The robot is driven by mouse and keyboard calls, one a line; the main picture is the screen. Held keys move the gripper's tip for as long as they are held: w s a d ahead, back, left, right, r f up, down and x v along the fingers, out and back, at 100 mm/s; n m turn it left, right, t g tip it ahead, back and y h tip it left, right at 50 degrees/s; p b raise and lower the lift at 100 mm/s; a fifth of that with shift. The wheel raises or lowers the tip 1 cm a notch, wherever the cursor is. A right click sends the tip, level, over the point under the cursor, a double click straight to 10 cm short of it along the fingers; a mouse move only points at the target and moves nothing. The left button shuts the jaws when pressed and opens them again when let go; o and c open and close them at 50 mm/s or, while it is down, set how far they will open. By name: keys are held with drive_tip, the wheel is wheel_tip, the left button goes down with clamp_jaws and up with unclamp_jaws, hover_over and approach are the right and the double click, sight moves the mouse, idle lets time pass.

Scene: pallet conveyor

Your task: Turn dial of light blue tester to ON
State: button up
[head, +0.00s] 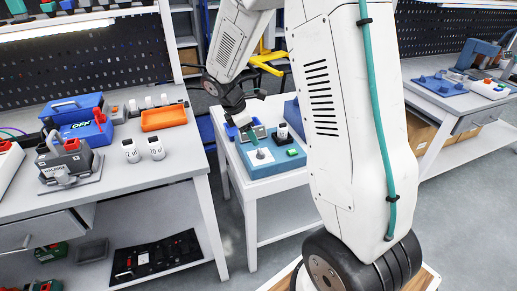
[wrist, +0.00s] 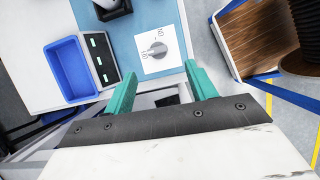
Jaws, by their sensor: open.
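The light blue tester (head: 298,160) lies on a small white table in the head view, and its blue top (wrist: 122,30) fills the upper middle of the wrist view. A white square plate on it carries a round grey dial (wrist: 157,50), with small marks around it that I cannot read surely. The dial also shows small in the head view (head: 261,154). My gripper (wrist: 161,88) is open and empty, its two teal fingers apart on the near side of the dial, not around it. In the head view my gripper (head: 254,140) is above the tester's left part, partly hidden.
A blue tray (wrist: 70,70) and a dark box with green lights stand left of the dial in the wrist view. A brown-floored bin (wrist: 248,40) is at right. A workbench with a blue box marked OFF (head: 82,130) and an orange tray (head: 164,117) stands left in the head view.

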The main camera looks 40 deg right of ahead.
sight(260, 151)
drive_tip(key=x, duration=0.9)
drive_tip(key=shift+w, duration=0.35)
drive_tip(key=shift+c, duration=0.3)
drive_tip(key=c, duration=0.9)
